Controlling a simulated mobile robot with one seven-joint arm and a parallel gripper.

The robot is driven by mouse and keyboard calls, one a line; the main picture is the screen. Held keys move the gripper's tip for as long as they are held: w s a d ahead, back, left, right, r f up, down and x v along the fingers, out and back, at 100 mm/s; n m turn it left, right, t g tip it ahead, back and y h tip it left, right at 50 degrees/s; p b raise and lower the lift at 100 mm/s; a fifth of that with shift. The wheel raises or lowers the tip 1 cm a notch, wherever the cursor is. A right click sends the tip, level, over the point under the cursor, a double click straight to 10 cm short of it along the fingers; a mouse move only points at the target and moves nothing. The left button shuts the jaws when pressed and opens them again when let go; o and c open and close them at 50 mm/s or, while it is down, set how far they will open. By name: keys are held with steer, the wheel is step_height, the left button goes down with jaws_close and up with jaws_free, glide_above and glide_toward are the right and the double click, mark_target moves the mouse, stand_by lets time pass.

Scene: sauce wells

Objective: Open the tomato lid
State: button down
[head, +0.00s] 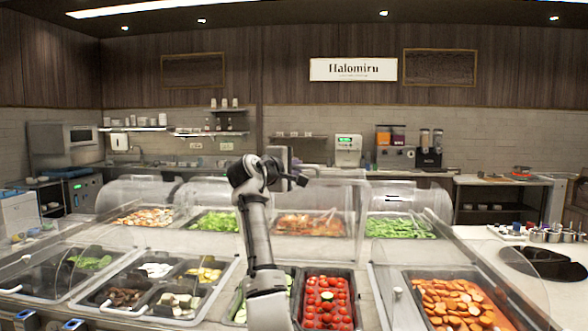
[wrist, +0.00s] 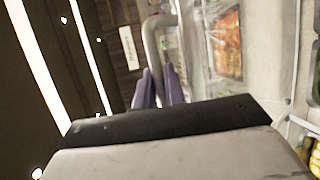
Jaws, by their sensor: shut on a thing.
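The tomato pan (head: 326,301), filled with red tomatoes, is at the front centre of the counter in the head view and shows from above. My gripper (head: 301,180) is high above and behind it. In the wrist view, the two purple fingers of my gripper (wrist: 156,78) are shut on a grey curved handle (wrist: 151,38). A clear panel, seemingly the tomato lid (wrist: 188,45), joins the handle on its right. The lid looks raised and tilted up, though its clear outline is hard to make out in the head view. My arm hides part of the area left of the tomatoes.
A pan of green slices sits left of the tomatoes, partly behind my arm. An orange vegetable pan (head: 455,303) is at the right. Left are smaller wells, including mushrooms (head: 122,297). Clear curved covers (head: 137,191) stand over the back row. Air above the front pans looks free.

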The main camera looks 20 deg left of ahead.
steer(key=c, duration=1.8)
jaws_free()
steer(key=shift+o, duration=0.2)
steer(key=shift+s, duration=0.1)
steer(key=s+a+b, duration=0.1)
steer(key=s+b, duration=0.5)
steer(key=s, duration=0.7)
steer(key=shift+s+a+r, duration=0.3)
steer(key=shift+r, duration=0.15)
